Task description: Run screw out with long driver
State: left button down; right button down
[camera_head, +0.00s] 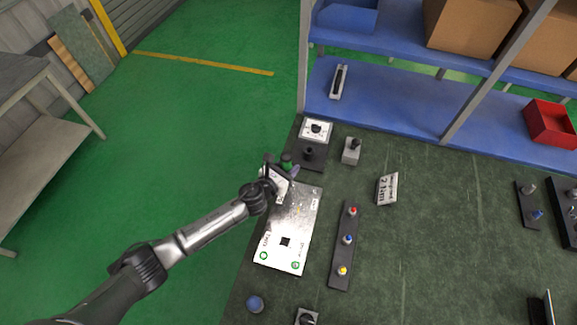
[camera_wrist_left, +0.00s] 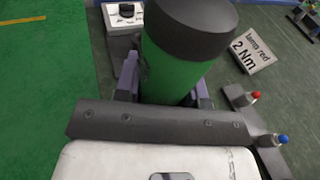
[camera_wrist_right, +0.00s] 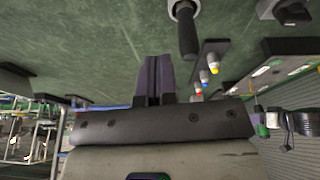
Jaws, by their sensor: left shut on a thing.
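My left gripper (camera_head: 282,170) is shut on a green driver (camera_head: 287,160) with a dark cap. In the left wrist view the driver's thick green handle (camera_wrist_left: 172,68) stands between the purple fingers, and its shaft and tip are hidden. The gripper is over the far end of a white panel (camera_head: 276,238), which has a black square and two green-ringed spots near its front edge. I cannot make out the screw under the driver. My right gripper (camera_wrist_right: 157,75) is out of the head view. In the right wrist view its purple fingers are together and empty.
A dial unit (camera_head: 316,130) stands behind the panel, with a small grey block (camera_head: 351,151) beside it. A sign reading 2 Nm (camera_head: 387,189) and a dark strip with red, blue and yellow knobs (camera_head: 345,245) are right of the panel. A blue shelf (camera_head: 400,100) borders the back.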

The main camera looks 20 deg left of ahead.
aim_at(283, 165)
pick_arm(q)
jog(key=shift+f+b, duration=0.5)
jog(key=shift+f, duration=0.05)
dwell(0.4)
dwell(0.5)
jog(key=shift+a+f, duration=0.1)
jog(key=shift+f, duration=0.05)
dwell(1.0)
jog(key=shift+r+p, duration=0.6)
jog(key=shift+p, duration=0.1)
notch_tip(283, 165, up, 2)
jog(key=shift+r+p, duration=0.1)
jog(key=shift+p, duration=0.9)
jog(key=shift+r+p, duration=1)
jog(key=shift+r, duration=0.05)
